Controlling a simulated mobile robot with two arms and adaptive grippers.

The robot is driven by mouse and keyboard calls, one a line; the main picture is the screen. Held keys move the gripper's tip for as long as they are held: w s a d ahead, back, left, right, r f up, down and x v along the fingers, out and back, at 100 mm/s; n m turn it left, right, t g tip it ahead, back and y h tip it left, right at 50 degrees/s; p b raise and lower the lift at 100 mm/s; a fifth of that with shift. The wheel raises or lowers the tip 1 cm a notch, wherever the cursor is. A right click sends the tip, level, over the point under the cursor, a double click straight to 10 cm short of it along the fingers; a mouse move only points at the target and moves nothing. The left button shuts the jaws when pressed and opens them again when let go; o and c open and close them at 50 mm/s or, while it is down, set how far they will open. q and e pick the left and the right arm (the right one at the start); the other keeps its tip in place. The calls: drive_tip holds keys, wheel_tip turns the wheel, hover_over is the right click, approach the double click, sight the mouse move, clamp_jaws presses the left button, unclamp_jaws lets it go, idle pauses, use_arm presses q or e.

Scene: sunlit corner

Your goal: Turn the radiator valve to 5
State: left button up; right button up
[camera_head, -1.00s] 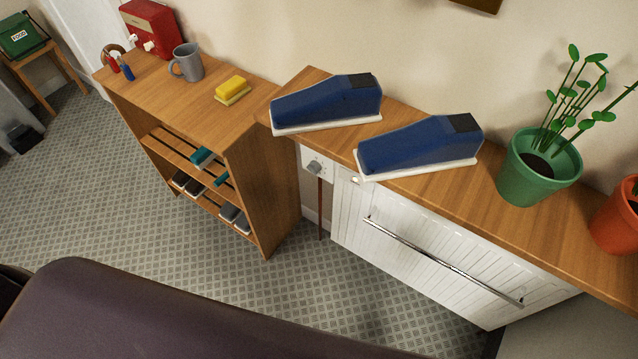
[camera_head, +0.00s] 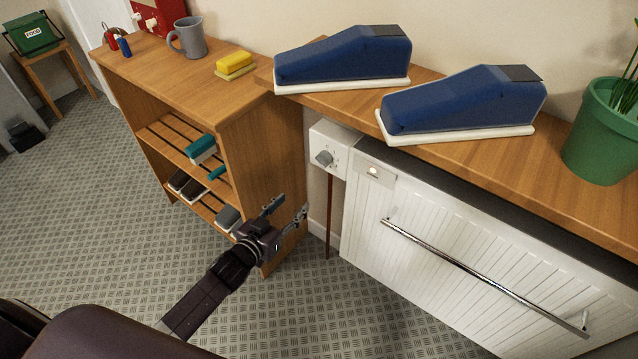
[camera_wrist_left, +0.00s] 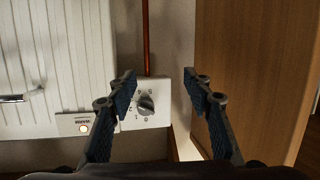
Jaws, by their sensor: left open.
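The radiator valve is a grey knob (camera_head: 324,158) on a white box (camera_head: 343,146) at the left end of the white radiator (camera_head: 470,262). In the left wrist view the knob (camera_wrist_left: 146,105) has printed numbers around part of it. 0, 1 and 2 can be read; the knob's exact setting I cannot tell. My left gripper (camera_head: 289,207) is open and empty, below and left of the knob in the head view, apart from it. In the wrist view its fingers (camera_wrist_left: 161,85) spread to either side, with the knob nearer the left finger. My right gripper is not in view.
A wooden shelf unit (camera_head: 272,150) stands close left of the valve. A dark red pipe (camera_head: 329,215) runs below the box. A wooden shelf top (camera_head: 560,158) with two blue covered objects overhangs the radiator. A chrome rail (camera_head: 470,272) crosses the radiator front.

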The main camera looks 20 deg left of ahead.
sight(321, 163)
use_arm(q)
drive_tip(key=w+d+r+t+h+b, duration=0.2)
drive_tip(key=w+d+r+b, duration=0.15)
drive_tip(key=r, duration=0.45)
drive_tip(key=shift+m, duration=0.4)
drive_tip(key=shift+b+x, duration=0.9)
drive_tip(key=shift+x, duration=2.45)
drive_tip(key=shift+a, duration=0.1)
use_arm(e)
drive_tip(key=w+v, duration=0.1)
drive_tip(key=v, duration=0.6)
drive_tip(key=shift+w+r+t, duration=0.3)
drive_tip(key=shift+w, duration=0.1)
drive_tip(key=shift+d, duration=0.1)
use_arm(q)
drive_tip(key=c, duration=1.1)
drive_tip(key=shift+c, duration=0.2)
